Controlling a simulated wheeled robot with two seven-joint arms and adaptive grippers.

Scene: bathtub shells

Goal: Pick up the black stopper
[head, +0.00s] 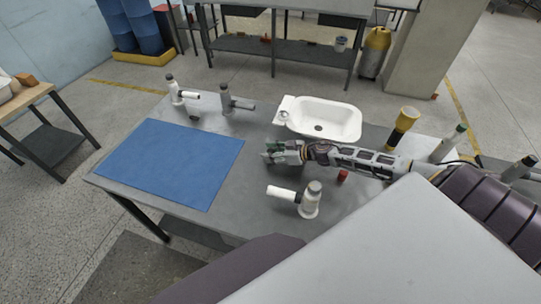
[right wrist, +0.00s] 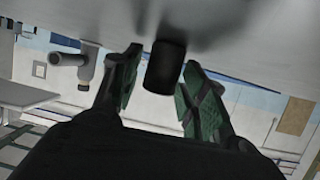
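The black stopper (right wrist: 165,68) is a short dark cylinder, seen close up in the right wrist view. It stands against the grey table top (right wrist: 225,25), which is upside down in that view. My right gripper (right wrist: 157,88) is open, with one green-padded finger on each side of the stopper and a visible gap on the right. In the head view my right gripper (head: 268,153) is low over the table, pointing left, and I cannot make out the stopper there. My left gripper is not in view.
A white basin (head: 322,107) sits behind my right gripper. A blue mat (head: 170,160) covers the table's left part. A white shower fitting (head: 310,200) and a red cap (head: 342,175) are in front. A grey fitting (head: 236,102) and white fitting (head: 178,93) stand behind the mat.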

